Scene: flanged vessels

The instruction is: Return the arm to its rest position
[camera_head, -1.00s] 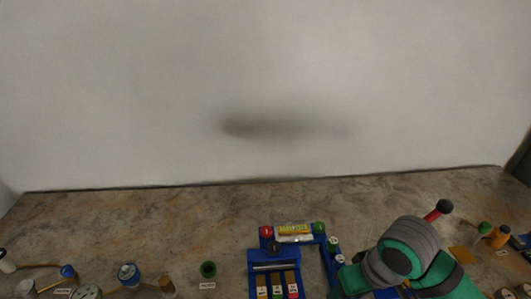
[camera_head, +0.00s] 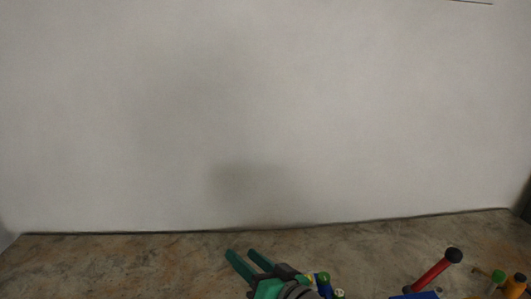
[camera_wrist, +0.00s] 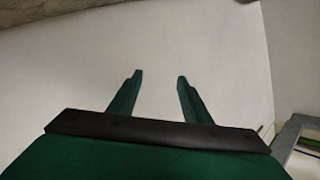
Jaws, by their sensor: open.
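My gripper (camera_head: 248,257) is at the bottom middle of the head view, its two green fingers apart and pointing up and left above the brown worktop (camera_head: 130,265). In the wrist view my gripper (camera_wrist: 158,76) shows open, with nothing between the fingers and the pale wall (camera_wrist: 190,40) beyond them. Most of my arm is below the head view's lower edge.
A red-handled thing with a black knob (camera_head: 430,273) stands at right. Green-topped (camera_head: 498,277) and orange (camera_head: 514,284) items are at the far right. Small blue and green pieces (camera_head: 323,281) are just right of my gripper. The worktop's left side looks clear.

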